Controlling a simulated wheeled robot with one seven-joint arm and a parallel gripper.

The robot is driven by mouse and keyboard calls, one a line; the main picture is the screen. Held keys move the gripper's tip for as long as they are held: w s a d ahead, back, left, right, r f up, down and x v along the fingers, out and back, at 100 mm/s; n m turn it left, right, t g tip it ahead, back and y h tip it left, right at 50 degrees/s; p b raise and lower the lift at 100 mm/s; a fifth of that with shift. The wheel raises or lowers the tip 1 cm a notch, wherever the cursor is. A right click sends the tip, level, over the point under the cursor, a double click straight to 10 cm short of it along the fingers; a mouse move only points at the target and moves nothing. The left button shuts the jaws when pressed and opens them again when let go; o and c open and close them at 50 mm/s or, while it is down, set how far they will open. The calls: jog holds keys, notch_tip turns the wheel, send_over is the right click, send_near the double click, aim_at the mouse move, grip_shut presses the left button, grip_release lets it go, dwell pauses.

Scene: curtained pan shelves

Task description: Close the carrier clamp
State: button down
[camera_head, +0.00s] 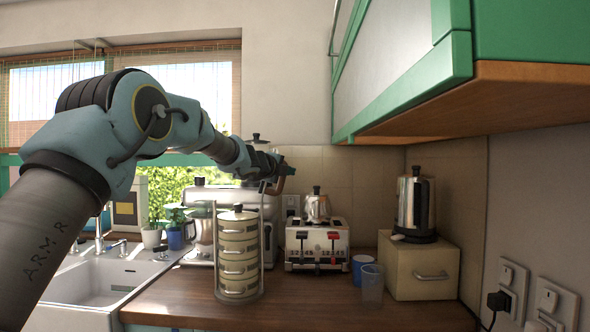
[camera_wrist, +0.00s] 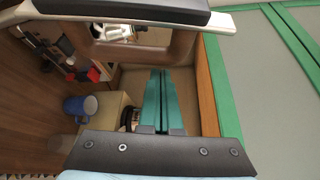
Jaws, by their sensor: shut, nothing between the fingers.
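The carrier (camera_head: 238,262) is a stack of round cream tins in a thin metal frame, with a dark knob on top. It stands upright on the wooden counter in the head view. A thin upright rod (camera_head: 214,235) shows at its left side; I cannot tell how the clamp itself sits. My gripper (camera_head: 284,168) is above and to the right of the carrier, apart from it as far as I can see. In the wrist view its teal fingers (camera_wrist: 161,100) are shut together with nothing between them. I cannot make out the carrier in the wrist view.
A toaster (camera_head: 317,240), a blue cup (camera_head: 361,268), a clear glass (camera_head: 372,285) and a cream box (camera_head: 420,268) with a kettle (camera_head: 414,205) stand to the right. The sink (camera_head: 95,285) is left. Green-edged cabinets (camera_head: 520,95) hang upper right. The front counter is clear.

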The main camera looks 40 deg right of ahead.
jog(key=shift+w+a, duration=0.15)
dwell(0.3)
jog(key=shift+w+a+r+b, duration=0.15)
jog(key=shift+r+b, duration=0.1)
jog(key=shift+b, duration=0.25)
